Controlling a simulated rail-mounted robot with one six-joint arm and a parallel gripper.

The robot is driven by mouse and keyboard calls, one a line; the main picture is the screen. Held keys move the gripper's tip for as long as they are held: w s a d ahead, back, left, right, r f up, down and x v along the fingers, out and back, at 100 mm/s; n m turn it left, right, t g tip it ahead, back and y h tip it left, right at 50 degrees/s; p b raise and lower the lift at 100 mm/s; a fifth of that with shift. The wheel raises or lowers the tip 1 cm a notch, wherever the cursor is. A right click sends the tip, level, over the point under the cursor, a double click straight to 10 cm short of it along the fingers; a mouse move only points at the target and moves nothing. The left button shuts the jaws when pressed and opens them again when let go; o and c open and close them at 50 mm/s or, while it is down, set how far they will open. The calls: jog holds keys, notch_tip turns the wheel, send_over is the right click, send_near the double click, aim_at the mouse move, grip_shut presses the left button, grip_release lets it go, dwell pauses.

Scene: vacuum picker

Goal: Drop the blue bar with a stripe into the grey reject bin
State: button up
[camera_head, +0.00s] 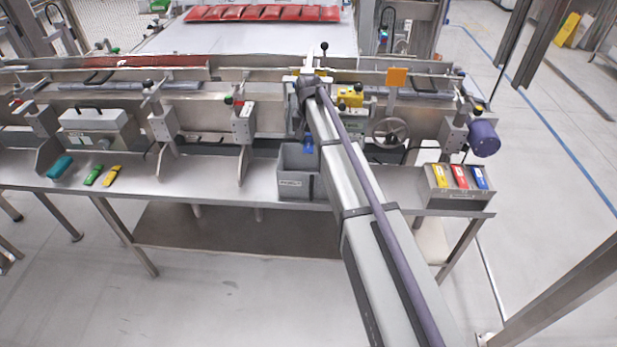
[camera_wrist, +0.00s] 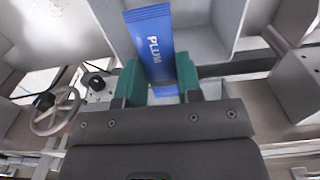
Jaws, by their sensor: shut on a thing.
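My gripper (camera_wrist: 159,75) is shut on a blue bar (camera_wrist: 152,32) lettered PLUM, with green fingers on both sides of it. I cannot make out a clear stripe on the bar's face. In the head view the blue bar (camera_head: 307,147) shows small beside my arm, over the open top of the grey bin (camera_head: 291,187). The bin stands on the steel bench with a label on its front. My arm hides the bin's right part. In the wrist view, grey bin walls (camera_wrist: 212,42) lie behind the bar. The bin floor is mostly hidden.
A rack (camera_head: 459,197) at the right holds yellow, red and blue bars. A teal bar (camera_head: 60,167), a green bar (camera_head: 93,175) and a yellow bar (camera_head: 113,176) lie at the left. A handwheel (camera_head: 389,132) and conveyor posts stand behind the bin.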

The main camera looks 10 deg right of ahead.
notch_tip(320, 180, down, 5)
jog(key=b, duration=0.3)
jog(key=shift+r+b, duration=0.1)
jog(key=shift+b, duration=0.3)
jog(key=shift+r, duration=0.15)
jog(key=o, duration=1)
notch_tip(320, 180, up, 11)
jog(key=p, duration=1.1)
